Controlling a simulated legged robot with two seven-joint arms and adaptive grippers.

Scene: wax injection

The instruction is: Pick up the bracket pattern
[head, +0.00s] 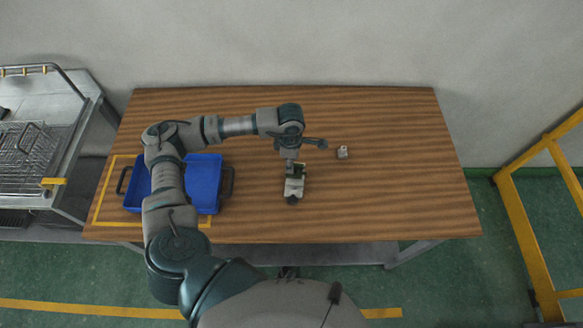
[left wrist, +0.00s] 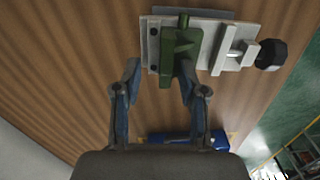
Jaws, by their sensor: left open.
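The bracket pattern appears to be the green piece (left wrist: 180,50) lying on a pale metal fixture (left wrist: 232,50) with a black knob at one end. In the head view the fixture (head: 294,187) sits near the table's middle, and only a little green shows at its far end. My left gripper (left wrist: 158,72) is open, its two fingers apart beside the green piece. In the wrist view one fingertip overlaps the green piece's lower end; I cannot tell whether they touch. The other fingertip is clear to the left. In the head view my left gripper (head: 290,164) is above the fixture's far end. My right gripper is out of view.
A blue tray (head: 206,171) with dark handles stands at the table's left, inside a yellow outline. A small grey block (head: 342,152) lies right of the fixture. The right of the wooden table (head: 410,170) is clear. A metal rack stands left, a yellow frame right.

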